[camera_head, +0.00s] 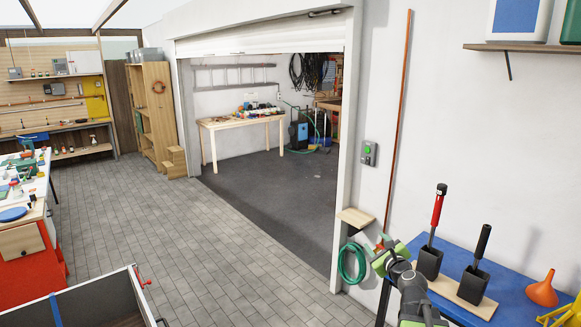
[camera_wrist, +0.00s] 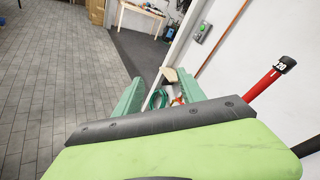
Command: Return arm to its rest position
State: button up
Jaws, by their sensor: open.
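My gripper (camera_head: 384,256) is at the lower right of the head view, raised at the left edge of a blue-topped table (camera_head: 510,285). In the wrist view its two green fingers (camera_wrist: 155,92) stand apart, with nothing seen between them but the background. My green and grey arm runs below it, partly cut off by the frame's bottom edge.
On the table are a red-handled tool (camera_head: 437,210) and a black-handled tool (camera_head: 482,243) in black holders, and an orange funnel (camera_head: 542,290). A green hose (camera_head: 352,262) hangs behind my gripper. The paved floor (camera_head: 180,240) is open at left.

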jog(key=s+a+f+n+g+y, duration=0.1)
jog(key=a+f+n+g+y, duration=0.3)
jog(key=a+n, duration=0.75)
jog(key=s+a+f+n+g, duration=0.6)
jog(key=a+f, duration=0.4)
jog(key=a, duration=0.3)
jog(key=s+d+f+n+g+h, duration=0.2)
jog(key=s+d+f+n+g, duration=0.1)
jog(key=s+n, duration=0.2)
jog(key=s+d+f+n+g+h, duration=0.2)
jog(key=s+n, duration=0.4)
jog(key=s, duration=0.4)
jog(key=d+f+g, duration=0.1)
jog(key=d, duration=0.1)
jog(key=shift+s+d+h, duration=0.25)
jog(key=shift+d+h, duration=0.05)
jog(key=shift+c, duration=0.5)
